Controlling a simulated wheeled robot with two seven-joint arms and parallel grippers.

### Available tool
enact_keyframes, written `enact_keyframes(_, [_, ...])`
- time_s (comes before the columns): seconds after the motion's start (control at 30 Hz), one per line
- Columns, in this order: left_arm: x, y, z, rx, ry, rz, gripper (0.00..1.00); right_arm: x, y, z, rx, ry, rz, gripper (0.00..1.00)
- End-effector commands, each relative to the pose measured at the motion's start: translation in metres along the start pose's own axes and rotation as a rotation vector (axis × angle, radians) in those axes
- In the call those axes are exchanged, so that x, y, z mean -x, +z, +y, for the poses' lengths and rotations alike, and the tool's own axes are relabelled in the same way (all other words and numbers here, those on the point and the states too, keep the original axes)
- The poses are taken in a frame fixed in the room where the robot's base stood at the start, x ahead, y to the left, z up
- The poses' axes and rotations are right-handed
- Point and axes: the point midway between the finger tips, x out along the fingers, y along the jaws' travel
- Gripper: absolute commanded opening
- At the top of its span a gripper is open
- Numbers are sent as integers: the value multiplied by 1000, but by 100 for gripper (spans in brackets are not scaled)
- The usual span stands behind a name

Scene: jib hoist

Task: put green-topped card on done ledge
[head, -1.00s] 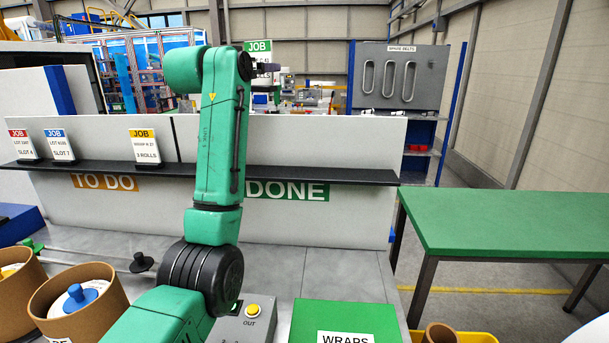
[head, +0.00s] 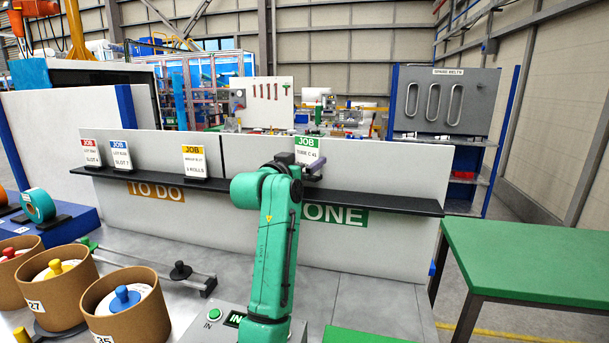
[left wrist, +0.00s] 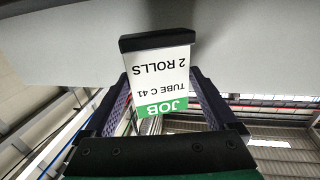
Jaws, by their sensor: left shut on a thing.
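The green-topped card (head: 307,149) is upright above the right part of the black ledge (head: 400,203), over the green DONE sign (head: 350,216). My left gripper (head: 313,168) is shut on this card. In the left wrist view the card (left wrist: 160,78) appears upside down between the two fingers of the gripper (left wrist: 165,100), its black foot (left wrist: 157,39) beyond them. My arm hides the card's lower part in the head view, so I cannot tell whether its foot touches the ledge. My right gripper is not in view.
Red (head: 90,149), blue (head: 121,150) and yellow (head: 194,161) topped cards stand on the ledge's TO DO side. The ledge right of my gripper is bare. Brown tubs (head: 127,310) stand front left. A green table (head: 530,255) is at the right.

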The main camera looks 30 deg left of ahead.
Motion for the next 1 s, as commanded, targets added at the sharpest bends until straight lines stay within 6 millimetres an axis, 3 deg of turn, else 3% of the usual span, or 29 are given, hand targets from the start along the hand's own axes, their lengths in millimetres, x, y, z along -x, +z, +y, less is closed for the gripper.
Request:
enact_keyframes(0.2, [0,36,0,2,1,-3,32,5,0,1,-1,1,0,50])
enact_keyframes(0.53, [0,42,0,0,0,0,32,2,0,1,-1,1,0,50])
enact_keyframes(0.57, [0,42,0,0,0,-1,99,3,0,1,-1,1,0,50])
enact_keyframes(1.0, [-1,38,0,0,1,-2,100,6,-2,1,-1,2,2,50])
